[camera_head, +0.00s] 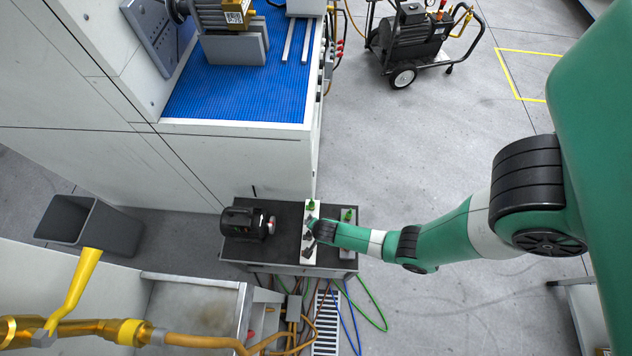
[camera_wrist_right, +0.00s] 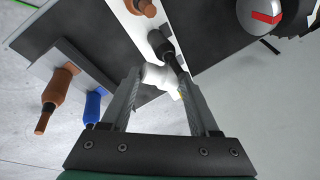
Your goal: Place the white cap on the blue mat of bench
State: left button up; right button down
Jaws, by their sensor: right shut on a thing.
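The white cap (camera_wrist_right: 160,77) shows in the right wrist view between my fingertips. My right gripper (camera_wrist_right: 157,84) is shut on it, close to a white strip holder that bears fittings. In the head view my right gripper (camera_head: 314,231) is over the small dark table, at the white strip (camera_head: 309,252); the cap cannot be made out there. The blue mat (camera_head: 240,100) covers the bench top (camera_head: 240,130) at the upper left, well away from the gripper. My left gripper is not in view.
A black machine (camera_head: 241,224) stands on the dark table (camera_head: 283,258). A second strip (camera_head: 346,240) holds fittings, including brown and blue ones (camera_wrist_right: 94,106) in the wrist view. A motor-like unit (camera_head: 222,18) and metal rails (camera_head: 297,42) sit on the mat; its front is clear.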

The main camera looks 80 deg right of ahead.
notch_tip(320, 180, up, 24)
jog(key=p, duration=2.1)
jog(key=shift+f, duration=0.2)
